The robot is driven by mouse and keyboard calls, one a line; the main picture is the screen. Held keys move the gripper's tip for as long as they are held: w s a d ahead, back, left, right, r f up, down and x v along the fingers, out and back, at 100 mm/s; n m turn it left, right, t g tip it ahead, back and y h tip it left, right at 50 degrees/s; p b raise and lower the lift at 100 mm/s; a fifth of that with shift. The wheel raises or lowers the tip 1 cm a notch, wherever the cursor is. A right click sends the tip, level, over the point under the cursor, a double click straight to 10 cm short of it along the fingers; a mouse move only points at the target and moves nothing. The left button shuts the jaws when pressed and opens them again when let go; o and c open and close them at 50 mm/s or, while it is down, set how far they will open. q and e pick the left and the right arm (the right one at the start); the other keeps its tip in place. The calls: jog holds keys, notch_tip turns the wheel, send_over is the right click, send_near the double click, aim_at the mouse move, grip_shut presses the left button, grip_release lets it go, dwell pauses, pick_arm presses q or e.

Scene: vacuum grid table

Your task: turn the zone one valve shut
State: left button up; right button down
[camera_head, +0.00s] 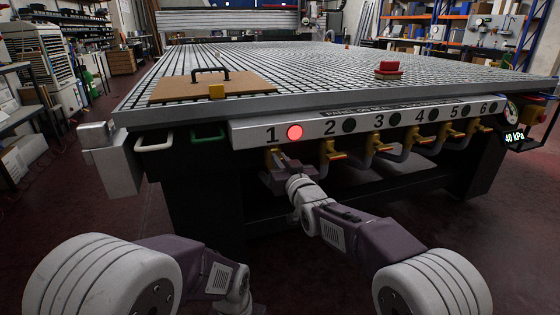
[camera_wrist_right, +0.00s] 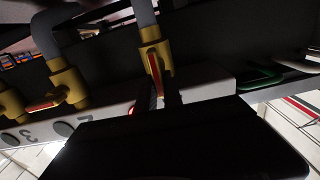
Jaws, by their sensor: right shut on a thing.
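The zone one valve (camera_head: 271,156) is a brass body under the panel number 1, partly hidden by my right gripper (camera_head: 279,172). In the right wrist view the valve's red handle (camera_wrist_right: 155,72) lies roughly in line with its grey pipe. My right gripper's dark fingers (camera_wrist_right: 163,97) are shut on that handle, one on each side. The zone one lamp (camera_head: 294,132) glows red. My left arm is low at the left in the head view, and its gripper is out of the frame.
Zone two valve (camera_head: 331,152) and several others stand to the right, handles crosswise, lamps dark. The display (camera_head: 514,137) reads 40 kPa. On the grid table (camera_head: 300,65) lie a brown board (camera_head: 180,92) with a black handle and a red block (camera_head: 388,68).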

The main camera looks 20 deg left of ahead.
jog(key=shift+w+d+f+m+p, duration=0.25)
jog(key=shift+m+p, duration=0.95)
jog(key=shift+m, duration=1.7)
jog(key=shift+w+d+f+m+p, duration=0.1)
jog(key=shift+d+f+m+p, duration=0.2)
jog(key=shift+m+p, duration=1.8)
jog(key=shift+w+d+f+m+p, duration=0.2)
jog(key=shift+f+m+p, duration=0.15)
jog(key=shift+m, duration=3.35)
jog(key=shift+f, duration=0.1)
jog(key=c, duration=1.5)
grip_release()
